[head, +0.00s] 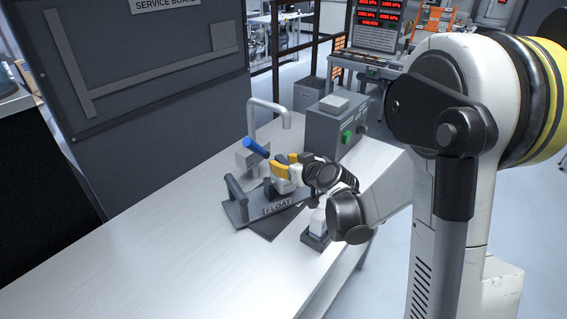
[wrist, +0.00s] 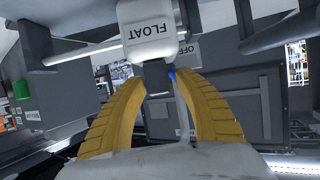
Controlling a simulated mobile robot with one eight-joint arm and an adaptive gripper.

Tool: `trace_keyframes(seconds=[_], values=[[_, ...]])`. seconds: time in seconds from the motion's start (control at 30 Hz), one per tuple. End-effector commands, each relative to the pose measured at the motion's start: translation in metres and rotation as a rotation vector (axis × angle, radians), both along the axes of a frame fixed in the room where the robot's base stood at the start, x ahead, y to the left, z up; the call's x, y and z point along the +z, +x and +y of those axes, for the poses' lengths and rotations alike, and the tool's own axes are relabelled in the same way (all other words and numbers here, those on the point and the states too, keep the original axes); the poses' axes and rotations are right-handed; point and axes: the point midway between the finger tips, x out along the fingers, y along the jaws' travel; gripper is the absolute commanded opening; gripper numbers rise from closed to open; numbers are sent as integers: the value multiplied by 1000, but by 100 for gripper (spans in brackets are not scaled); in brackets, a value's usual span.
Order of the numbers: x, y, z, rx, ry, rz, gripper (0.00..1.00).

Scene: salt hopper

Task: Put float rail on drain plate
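A dark flat plate (head: 264,228), perhaps the drain plate, shows partly under the rail. My gripper (head: 287,165) is at the rail from above and right. In the wrist view my yellow fingertips (wrist: 160,77) flank the dark grip piece closely; a narrow gap seems to show at the right finger. Firm contact cannot be told.
A bent pipe (head: 268,104) and a blue handle (head: 256,148) stand behind the rail. A grey control box (head: 336,128) with a green button is at the back right. A small white-and-dark block (head: 316,232) sits near the bench's right edge. The bench's front left (head: 150,262) is clear.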

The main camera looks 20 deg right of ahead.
Motion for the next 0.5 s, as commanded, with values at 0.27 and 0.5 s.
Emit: trace_keyframes(seconds=[0.27,0.5], values=[[1,0,0,0,0,0,38],[16,-24,-7,-3,1,0,38]])
